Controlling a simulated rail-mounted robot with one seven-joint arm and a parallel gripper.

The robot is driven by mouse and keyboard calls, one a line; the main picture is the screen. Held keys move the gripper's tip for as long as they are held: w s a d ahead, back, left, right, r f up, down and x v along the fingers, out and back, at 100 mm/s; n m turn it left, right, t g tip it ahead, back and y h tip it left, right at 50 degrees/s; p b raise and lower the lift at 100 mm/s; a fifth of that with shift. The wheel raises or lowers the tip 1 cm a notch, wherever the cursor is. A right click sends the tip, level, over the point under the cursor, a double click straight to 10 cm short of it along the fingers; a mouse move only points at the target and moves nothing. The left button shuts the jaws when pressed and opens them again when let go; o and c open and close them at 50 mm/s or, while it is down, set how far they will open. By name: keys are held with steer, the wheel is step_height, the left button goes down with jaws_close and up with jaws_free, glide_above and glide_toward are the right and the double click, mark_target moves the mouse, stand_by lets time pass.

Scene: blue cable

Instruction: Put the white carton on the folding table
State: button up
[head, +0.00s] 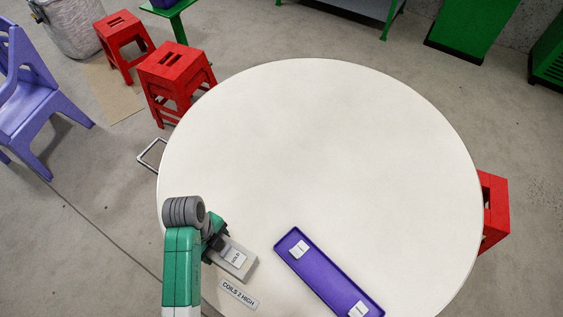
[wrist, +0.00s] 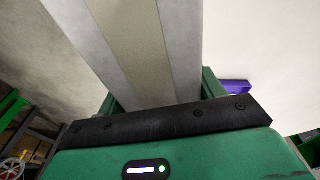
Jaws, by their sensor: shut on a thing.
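The white carton (head: 244,269) looks pale grey in the head view and has a white label on it. It is near the front left edge of the round, off-white folding table (head: 330,150). My gripper (head: 217,243) is shut on the carton's left end. In the wrist view the carton (wrist: 95,25) rises between my jaws (wrist: 160,97), with a tan tape stripe down its face. I cannot tell whether the carton touches the tabletop or is held just above it. The gripper's fingertips are mostly hidden.
A purple tray (head: 283,248) with white cards lies right of the carton. A "COILS 2 HIGH" label (head: 238,294) lies in front of the carton. Red stools (head: 176,72) stand at the table's left and right, and a purple chair (head: 30,100) further left. The table's middle and back are clear.

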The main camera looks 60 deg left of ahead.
steer(key=w+a+b, duration=0.1)
steer(key=w+a, duration=0.1)
steer(key=w, duration=0.2)
steer(key=w+a+f+b, duration=0.1)
steer(key=w+a, duration=0.2)
steer(key=w, duration=0.1)
steer(key=w+a+b, duration=0.1)
steer(key=w+a, duration=0.2)
steer(key=w, duration=0.1)
steer(key=shift+w+a+f, duration=0.15)
steer(key=shift+w+a, duration=0.1)
steer(key=shift+w, duration=0.05)
steer(key=shift+w+a+f+b, duration=0.25)
steer(key=shift+w+b, duration=0.1)
steer(key=shift+b, duration=0.15)
steer(key=shift+f+b, duration=0.45)
steer(key=shift+f, duration=1.1)
steer(key=o, duration=1.7)
steer(key=shift+f, duration=0.15)
